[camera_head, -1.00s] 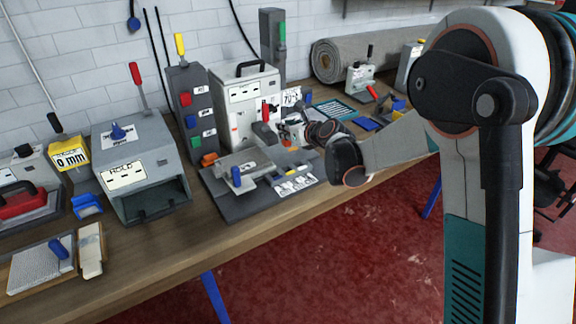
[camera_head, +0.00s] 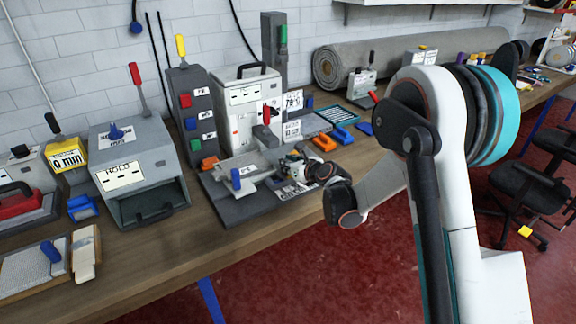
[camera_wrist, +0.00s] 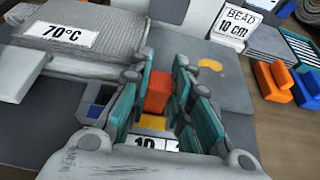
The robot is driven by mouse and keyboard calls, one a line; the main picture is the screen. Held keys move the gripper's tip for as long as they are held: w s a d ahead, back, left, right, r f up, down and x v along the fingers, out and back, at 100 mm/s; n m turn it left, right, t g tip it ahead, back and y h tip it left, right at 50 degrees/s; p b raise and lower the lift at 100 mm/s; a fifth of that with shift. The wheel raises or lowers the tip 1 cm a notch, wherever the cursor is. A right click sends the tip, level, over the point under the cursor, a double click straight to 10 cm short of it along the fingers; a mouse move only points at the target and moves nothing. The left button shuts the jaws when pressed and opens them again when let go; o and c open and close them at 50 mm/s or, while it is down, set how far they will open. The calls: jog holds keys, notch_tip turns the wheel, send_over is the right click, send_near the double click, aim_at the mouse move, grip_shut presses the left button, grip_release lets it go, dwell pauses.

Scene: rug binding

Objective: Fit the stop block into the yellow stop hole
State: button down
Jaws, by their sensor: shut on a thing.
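My gripper (camera_wrist: 153,100) has teal-padded fingers and is shut on an orange-red block, the stop block (camera_wrist: 158,92). In the wrist view, a yellow patch, which looks like the yellow stop hole (camera_wrist: 153,121), shows just below the block between the fingers. The fingers partly hide it. I cannot tell whether the block is above the hole or partly in it. A blue square (camera_wrist: 95,110) lies to the left, and a label reading "10" is just below the yellow patch. In the head view my gripper (camera_head: 300,165) is over the grey fixture plate (camera_head: 245,212); the block is too small to make out.
A grey block labelled 70°C (camera_wrist: 75,37) stands beyond the fingers at upper left. A BEAD 10 cm sign (camera_wrist: 237,22) is at upper right. Orange (camera_head: 323,143) and blue (camera_head: 342,135) holders stand behind the gripper. The HOLD machine (camera_head: 133,165) is left of the plate.

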jog(key=c, duration=1.9)
grip_release()
jog(key=shift+f, duration=0.15)
jog(key=o, duration=0.4)
jog(key=shift+o, duration=0.2)
jog(key=shift+r, duration=0.25)
jog(key=p+v, duration=0.2)
jog(key=v, duration=1)
jog(key=shift+p, duration=0.3)
